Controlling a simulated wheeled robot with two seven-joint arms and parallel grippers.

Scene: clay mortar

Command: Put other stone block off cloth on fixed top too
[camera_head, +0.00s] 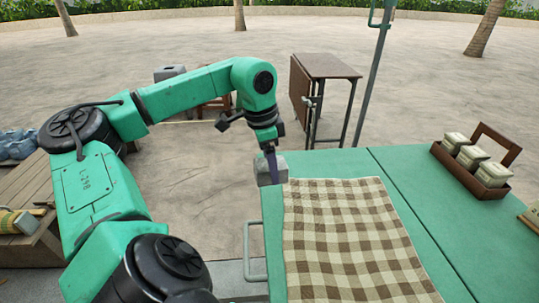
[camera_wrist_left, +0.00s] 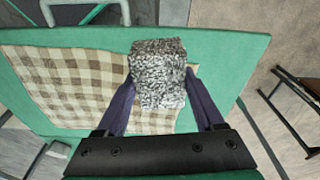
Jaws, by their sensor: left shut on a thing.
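A grey speckled stone block (camera_head: 271,171) is between the fingers of my left gripper (camera_head: 270,152), at the far left corner of the green table (camera_head: 410,165). The wrist view shows the block (camera_wrist_left: 158,75) between both fingers of the left gripper (camera_wrist_left: 165,112), over the cloth and table. The brown and cream checked cloth (camera_head: 340,235) lies on the table with no block on it. A small brown table (camera_head: 327,66) with a flat top and a hanging side leaf stands beyond; its top looks bare. My right gripper is not in view.
A grey block-like thing (camera_head: 170,72) shows behind my left arm, near a reddish-brown stool (camera_head: 215,103). A wooden carrier (camera_head: 470,165) with pale-lidded containers stands at right. Open paving lies between the tables.

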